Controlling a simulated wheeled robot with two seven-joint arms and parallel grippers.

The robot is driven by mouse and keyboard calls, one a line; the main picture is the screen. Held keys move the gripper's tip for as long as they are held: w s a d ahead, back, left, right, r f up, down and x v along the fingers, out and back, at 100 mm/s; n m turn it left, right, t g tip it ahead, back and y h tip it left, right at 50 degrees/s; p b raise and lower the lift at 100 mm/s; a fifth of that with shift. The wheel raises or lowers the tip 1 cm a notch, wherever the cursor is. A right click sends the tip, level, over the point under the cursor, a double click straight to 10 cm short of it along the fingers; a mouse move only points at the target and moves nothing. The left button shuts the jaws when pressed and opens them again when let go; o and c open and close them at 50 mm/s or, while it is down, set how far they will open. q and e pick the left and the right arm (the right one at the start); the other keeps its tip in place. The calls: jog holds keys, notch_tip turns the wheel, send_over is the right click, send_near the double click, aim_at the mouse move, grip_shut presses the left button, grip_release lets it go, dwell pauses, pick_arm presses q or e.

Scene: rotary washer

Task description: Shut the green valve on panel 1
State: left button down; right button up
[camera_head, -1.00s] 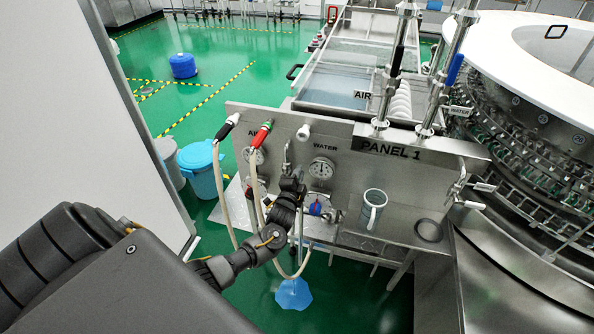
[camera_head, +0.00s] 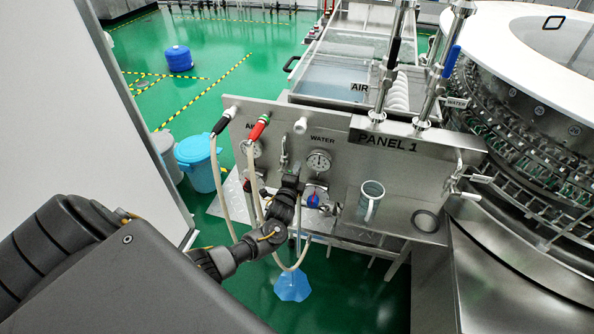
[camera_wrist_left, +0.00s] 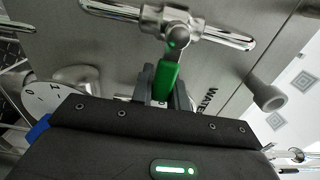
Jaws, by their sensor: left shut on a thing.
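Panel 1 (camera_head: 340,190) is a steel panel with a label. In the left wrist view, the green valve's handle (camera_wrist_left: 166,80) hangs from a metal valve body (camera_wrist_left: 176,36) on a shiny pipe. My left gripper (camera_wrist_left: 164,88) has its fingers on either side of the green handle and is shut on it. My right gripper is not in view.
A blue-handled valve (camera_head: 313,201) is close to the lower right of my left gripper. Hoses (camera_head: 222,185) hang on the left. The rotary washer (camera_head: 530,130) stands at the right.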

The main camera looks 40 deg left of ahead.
pick_arm(q)
jog(key=shift+f, duration=0.1)
jog(key=c, duration=1.4)
grip_release()
jog(key=shift+o, duration=0.2)
jog(key=shift+s+d, duration=0.1)
jog(key=v, duration=1)
jog(key=shift+s+b, duration=0.25)
jog(key=shift+b, duration=0.15)
jog(key=shift+d, duration=0.15)
